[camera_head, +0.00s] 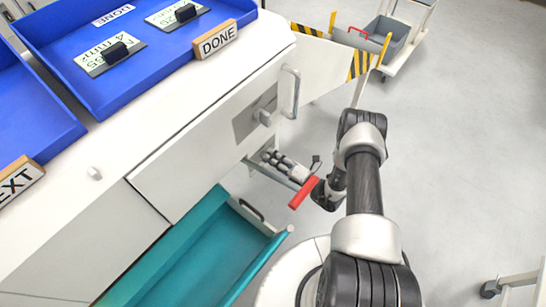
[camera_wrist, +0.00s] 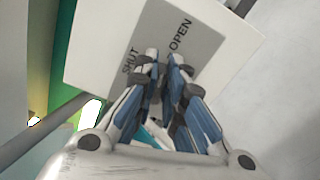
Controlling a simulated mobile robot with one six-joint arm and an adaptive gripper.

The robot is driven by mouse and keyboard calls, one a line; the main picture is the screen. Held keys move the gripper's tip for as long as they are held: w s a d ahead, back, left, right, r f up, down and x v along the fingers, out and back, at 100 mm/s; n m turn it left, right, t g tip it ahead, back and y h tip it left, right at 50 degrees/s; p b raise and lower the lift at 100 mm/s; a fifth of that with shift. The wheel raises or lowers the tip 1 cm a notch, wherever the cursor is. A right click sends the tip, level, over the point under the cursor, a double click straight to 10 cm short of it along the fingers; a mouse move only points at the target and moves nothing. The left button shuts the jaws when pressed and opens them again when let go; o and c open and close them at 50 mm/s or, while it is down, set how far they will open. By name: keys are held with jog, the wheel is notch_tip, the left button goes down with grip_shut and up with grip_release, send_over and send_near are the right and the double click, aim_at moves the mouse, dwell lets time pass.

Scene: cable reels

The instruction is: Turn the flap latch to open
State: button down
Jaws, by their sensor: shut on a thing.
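In the wrist view, a grey plate (camera_wrist: 205,42) marked SHUT on the left and OPEN on the right sits on a white panel (camera_wrist: 90,55). My gripper (camera_wrist: 163,64) reaches up to the plate just below these words, its fingertips close together on the flap latch. The fingers hide most of the latch, so its angle cannot be read. A grey plate with a small metal fitting (camera_head: 264,114) shows on the bench front there.
A metal handle (camera_head: 290,92) sticks out near the bench corner. A teal drawer (camera_head: 205,258) stands open below. A red bar (camera_head: 304,192) lies close to my wrist. Blue trays (camera_head: 75,35) are on the bench top. Bare floor (camera_head: 455,160) is at right.

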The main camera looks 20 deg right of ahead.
jog(key=shift+f+m, duration=0.1)
jog(key=shift+m, duration=1.4)
jog(key=c, duration=1.7)
grip_release()
jog(key=v, duration=1.2)
